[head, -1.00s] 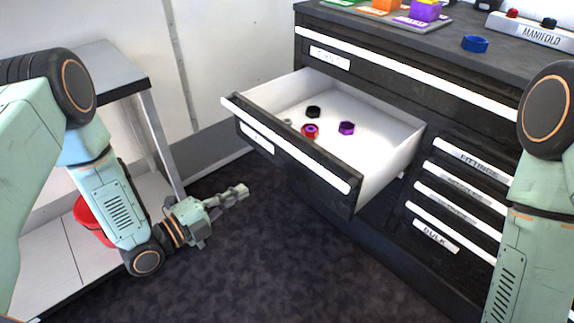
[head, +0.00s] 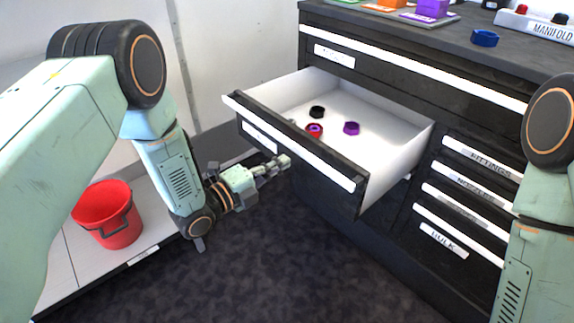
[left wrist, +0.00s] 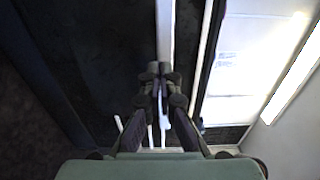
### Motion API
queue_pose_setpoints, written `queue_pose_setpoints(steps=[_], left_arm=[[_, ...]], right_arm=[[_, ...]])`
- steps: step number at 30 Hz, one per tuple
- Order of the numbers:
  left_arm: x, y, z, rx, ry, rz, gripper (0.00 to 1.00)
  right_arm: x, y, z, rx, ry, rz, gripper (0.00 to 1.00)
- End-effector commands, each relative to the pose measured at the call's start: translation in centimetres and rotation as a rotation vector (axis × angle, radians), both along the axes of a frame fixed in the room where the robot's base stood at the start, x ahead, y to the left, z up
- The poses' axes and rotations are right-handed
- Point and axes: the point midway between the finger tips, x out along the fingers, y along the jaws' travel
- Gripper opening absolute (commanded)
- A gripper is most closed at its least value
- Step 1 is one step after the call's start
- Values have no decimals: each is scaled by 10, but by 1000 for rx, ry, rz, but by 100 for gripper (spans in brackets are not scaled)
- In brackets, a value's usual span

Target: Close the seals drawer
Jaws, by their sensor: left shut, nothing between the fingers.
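A drawer with a dark front (head: 325,184) and a white handle strip (head: 300,149) stands pulled well out of the cabinet in the head view. Its label is too small to read. Inside lie a black ring (head: 317,112), a red and purple ring (head: 314,131) and a purple ring (head: 351,128). My left gripper (head: 286,160) is shut and empty, with its tips at the drawer front's lower part; I cannot tell whether they touch. In the left wrist view, the shut fingers (left wrist: 161,70) point along the drawer's white strip (left wrist: 165,30). My right gripper is out of view.
The dark cabinet has a closed top drawer (head: 420,70) and several closed drawers at right (head: 465,190). A red bucket (head: 108,215) stands on a low shelf at left. Dark floor before the drawer is clear.

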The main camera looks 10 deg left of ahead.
Motion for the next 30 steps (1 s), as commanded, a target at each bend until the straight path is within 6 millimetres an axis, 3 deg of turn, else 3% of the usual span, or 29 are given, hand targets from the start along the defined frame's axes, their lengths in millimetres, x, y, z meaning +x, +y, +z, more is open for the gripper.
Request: queue_pose_setpoints(steps=[7,30], left_arm=[[19,-15,-1,0,0,-1,0],[30,-24,0,0,-1,0,0]], right_arm=[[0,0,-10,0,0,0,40],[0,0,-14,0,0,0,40]])
